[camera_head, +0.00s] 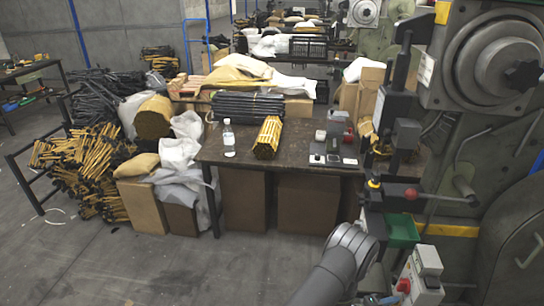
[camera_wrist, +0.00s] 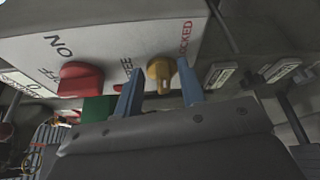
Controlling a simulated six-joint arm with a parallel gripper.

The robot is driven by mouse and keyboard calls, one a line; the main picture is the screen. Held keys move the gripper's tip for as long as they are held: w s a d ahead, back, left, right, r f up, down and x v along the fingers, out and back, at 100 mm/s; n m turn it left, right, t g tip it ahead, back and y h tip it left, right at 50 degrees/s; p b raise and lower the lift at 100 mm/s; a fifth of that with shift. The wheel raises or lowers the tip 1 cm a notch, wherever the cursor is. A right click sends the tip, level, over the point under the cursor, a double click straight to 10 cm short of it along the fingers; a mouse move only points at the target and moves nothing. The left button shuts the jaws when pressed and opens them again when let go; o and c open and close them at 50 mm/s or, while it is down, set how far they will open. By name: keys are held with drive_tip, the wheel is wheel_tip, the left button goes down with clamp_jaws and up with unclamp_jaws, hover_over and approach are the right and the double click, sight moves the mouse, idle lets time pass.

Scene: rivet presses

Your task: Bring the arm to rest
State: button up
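My gripper (camera_wrist: 160,67) has two blue fingers spread apart, with nothing visibly clamped between them. In the wrist view, the yellow knob (camera_wrist: 161,76) on a pale control box (camera_wrist: 125,42) shows between the fingertips, with gaps on both sides. Whether the tips are level with the knob or short of it is hard to tell. Lettering reading "LOCKED" lies by the knob. In the head view, my arm (camera_head: 340,268) reaches in from the bottom edge towards the control box (camera_head: 428,262). The fingers are barely visible there, at the bottom edge.
A red knob (camera_wrist: 80,78) sits left of the yellow one on the same box. The green-grey press (camera_head: 490,60) stands close on the right, with a red-knobbed lever (camera_head: 411,193). A workbench (camera_head: 290,150) stands behind. Open floor (camera_head: 190,275) lies to the left.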

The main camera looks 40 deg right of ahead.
drive_tip(key=shift+w+d+r+n+g+y, duration=0.35)
drive_tip(key=shift+n+y, duration=0.6)
drive_tip(key=shift+n, duration=0.8)
drive_tip(key=shift+w+d+r+n+g+y, duration=0.15)
drive_tip(key=shift+n+g+y, duration=0.55)
drive_tip(key=shift+n, duration=1)
drive_tip(key=shift+w+d+r+n+g+y, duration=0.15)
drive_tip(key=shift+w+r+n+g+y, duration=0.15)
drive_tip(key=shift+n+y, duration=1.15)
drive_tip(key=shift+n, duration=0.4)
drive_tip(key=shift+o, duration=0.4)
